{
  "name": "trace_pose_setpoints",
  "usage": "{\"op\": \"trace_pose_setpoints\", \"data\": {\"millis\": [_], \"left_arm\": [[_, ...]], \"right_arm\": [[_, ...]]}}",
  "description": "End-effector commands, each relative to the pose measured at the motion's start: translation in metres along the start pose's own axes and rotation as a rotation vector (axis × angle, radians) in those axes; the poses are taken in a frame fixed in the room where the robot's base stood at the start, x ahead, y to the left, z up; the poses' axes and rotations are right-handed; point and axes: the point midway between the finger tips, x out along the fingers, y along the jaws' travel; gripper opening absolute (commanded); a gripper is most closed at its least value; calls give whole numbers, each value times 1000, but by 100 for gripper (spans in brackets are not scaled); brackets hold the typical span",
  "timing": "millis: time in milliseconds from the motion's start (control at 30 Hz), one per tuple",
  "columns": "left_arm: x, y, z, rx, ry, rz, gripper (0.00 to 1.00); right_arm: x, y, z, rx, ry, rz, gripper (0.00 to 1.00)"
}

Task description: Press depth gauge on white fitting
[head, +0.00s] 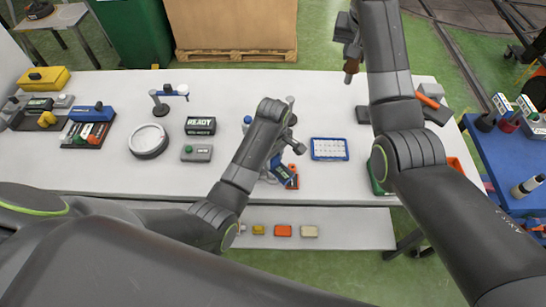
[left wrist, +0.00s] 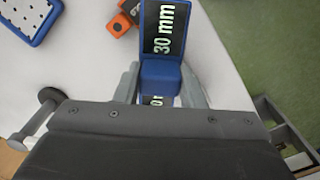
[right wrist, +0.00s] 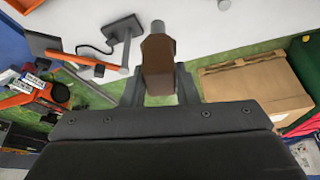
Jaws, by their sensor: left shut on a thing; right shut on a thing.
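My left gripper (head: 274,163) is shut on the blue depth gauge (head: 282,171), low over the front middle of the white table. In the left wrist view the depth gauge (left wrist: 160,72) sits between the fingers, and its dark display reads "30 mm". My right gripper (head: 352,48) is raised beyond the table's back edge, shut on a brown tool. In the right wrist view the brown tool (right wrist: 158,66) has a round grey metal end. I cannot make out a white fitting; my left arm covers part of the table.
An orange piece (head: 293,183) is close beside the gauge. A blue-framed tray (head: 329,149) lies right of it. A "READY" display (head: 200,126), grey button box (head: 196,153) and round dial (head: 148,141) stand left. Several small blocks, including an orange one (head: 283,231), lie on the front shelf.

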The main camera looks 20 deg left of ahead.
Motion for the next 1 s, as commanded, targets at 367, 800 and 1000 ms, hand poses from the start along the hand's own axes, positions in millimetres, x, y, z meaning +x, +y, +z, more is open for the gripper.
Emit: {"op": "trace_pose_setpoints", "data": {"millis": [367, 800, 1000], "left_arm": [[0, -1, 0, 0, -2, -3, 18], [-36, 0, 0, 0, 0, 1, 18], [-52, 0, 0, 0, 0, 1, 18]], "right_arm": [[0, 0, 0, 0, 2, 0, 0], [0, 0, 0, 0, 2, 0, 0], [0, 0, 0, 0, 1, 0, 0]]}}
